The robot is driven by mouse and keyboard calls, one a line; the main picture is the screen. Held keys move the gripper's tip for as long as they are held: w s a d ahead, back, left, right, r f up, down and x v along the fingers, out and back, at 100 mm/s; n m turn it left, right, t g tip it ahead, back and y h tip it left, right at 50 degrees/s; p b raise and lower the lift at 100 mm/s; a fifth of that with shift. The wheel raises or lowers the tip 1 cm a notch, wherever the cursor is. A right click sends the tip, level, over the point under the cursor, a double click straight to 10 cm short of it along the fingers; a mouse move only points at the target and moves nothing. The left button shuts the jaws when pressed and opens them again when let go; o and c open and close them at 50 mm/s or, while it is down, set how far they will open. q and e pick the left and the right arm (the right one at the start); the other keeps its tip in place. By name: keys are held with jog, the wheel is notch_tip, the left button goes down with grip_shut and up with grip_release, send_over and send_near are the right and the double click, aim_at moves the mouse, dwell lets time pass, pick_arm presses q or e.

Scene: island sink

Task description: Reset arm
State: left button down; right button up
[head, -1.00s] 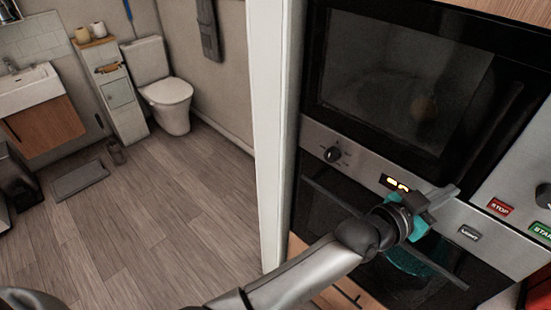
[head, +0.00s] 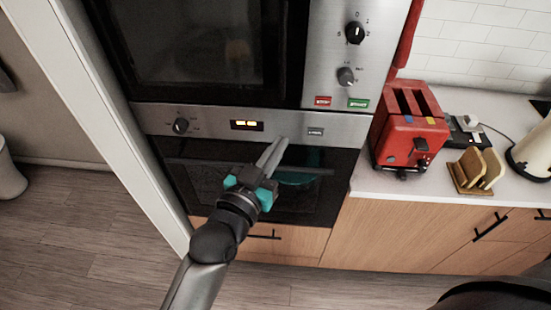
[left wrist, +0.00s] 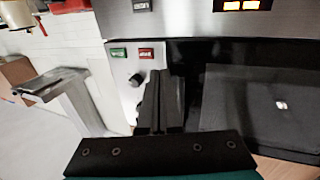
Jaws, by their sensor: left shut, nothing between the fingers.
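My left gripper (head: 277,148) is shut and empty. Its fingers point up and away, in front of the built-in oven (head: 185,180) just below the oven's control panel (head: 205,122). I cannot tell whether the fingertips touch the oven. In the left wrist view the shut gripper (left wrist: 165,88) shows its fingers side by side, with the appliance fronts beyond. My left arm comes up from the bottom of the head view. My right gripper is not in view.
A microwave (head: 200,50) sits above the oven. To the right, a white counter (head: 420,187) carries a red toaster (head: 408,130), a wooden rack (head: 475,170) and a pale kettle (head: 535,150). A white door frame (head: 105,115) stands left. Wooden floor (head: 80,220) is clear at lower left.

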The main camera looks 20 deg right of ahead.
pick_arm(q)
jog(key=s+a+f+n+g+y+b, duration=0.15)
jog(key=s+a+f+y+b, duration=0.35)
jog(key=f, duration=1)
jog(key=a+f+n+g+y+b, duration=0.15)
jog(key=a+f, duration=0.55)
jog(key=f, duration=0.8)
jog(key=s+a+f+n+g+y+b, duration=0.15)
jog(key=s+a+f+b, duration=0.35)
jog(key=f, duration=1)
jog(key=s+a+f+g+y+b, duration=0.1)
jog(key=s+a+f+g+b, duration=0.1)
jog(key=s+a+f, duration=0.3)
jog(key=s+a+f+n+g+y+b, duration=0.1)
jog(key=s+a+f+g+y+b, duration=0.1)
jog(key=s+a+f, duration=0.4)
jog(key=s+a+f+n+g+y+b, duration=0.1)
jog(key=s+a+f, duration=0.4)
jog(key=s+f, duration=0.7)
jog(key=s+g+y+b, duration=0.1)
jog(key=s+g, duration=0.1)
jog(key=s, duration=0.1)
jog(key=shift+a+f+b, duration=0.15)
jog(key=shift+a+b, duration=0.1)
jog(key=shift+b, duration=0.1)
